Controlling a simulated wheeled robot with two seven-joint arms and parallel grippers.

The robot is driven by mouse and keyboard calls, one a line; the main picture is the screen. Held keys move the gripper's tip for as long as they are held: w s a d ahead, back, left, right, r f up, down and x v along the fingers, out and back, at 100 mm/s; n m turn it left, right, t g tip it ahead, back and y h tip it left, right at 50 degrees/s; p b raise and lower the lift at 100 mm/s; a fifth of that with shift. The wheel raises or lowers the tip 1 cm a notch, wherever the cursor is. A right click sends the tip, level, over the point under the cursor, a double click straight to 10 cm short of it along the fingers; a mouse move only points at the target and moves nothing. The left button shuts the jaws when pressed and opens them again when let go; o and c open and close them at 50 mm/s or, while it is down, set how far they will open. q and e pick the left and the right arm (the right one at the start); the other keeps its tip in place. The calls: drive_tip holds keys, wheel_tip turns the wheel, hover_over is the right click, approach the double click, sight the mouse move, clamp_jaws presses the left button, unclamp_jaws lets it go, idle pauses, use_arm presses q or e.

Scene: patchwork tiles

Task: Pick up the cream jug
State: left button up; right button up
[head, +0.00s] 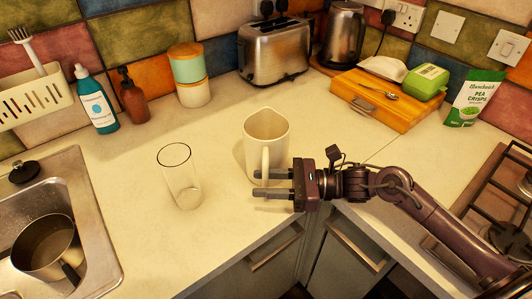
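The cream jug (267,128) stands upright near the middle of the counter, its handle on the side facing me. My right gripper (268,184) comes in from the right, just in front of the jug's lower part. Its two fingers point left and are apart, with bare counter showing between them. The far finger overlaps the lower handle in the picture; I cannot tell whether it touches it. My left gripper is out of view.
A clear glass (181,178) stands left of the jug. The sink (95,225) with a pan (46,250) is at left. A toaster (275,50) stands behind, and a wooden board (385,100) lies behind right. The counter's front edge is close below the gripper.

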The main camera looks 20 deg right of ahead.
drive_tip(key=shift+a, duration=0.25)
clamp_jaws()
idle(1.2)
drive_tip(key=shift+w+r, duration=0.1)
drive_tip(key=shift+r, duration=0.05)
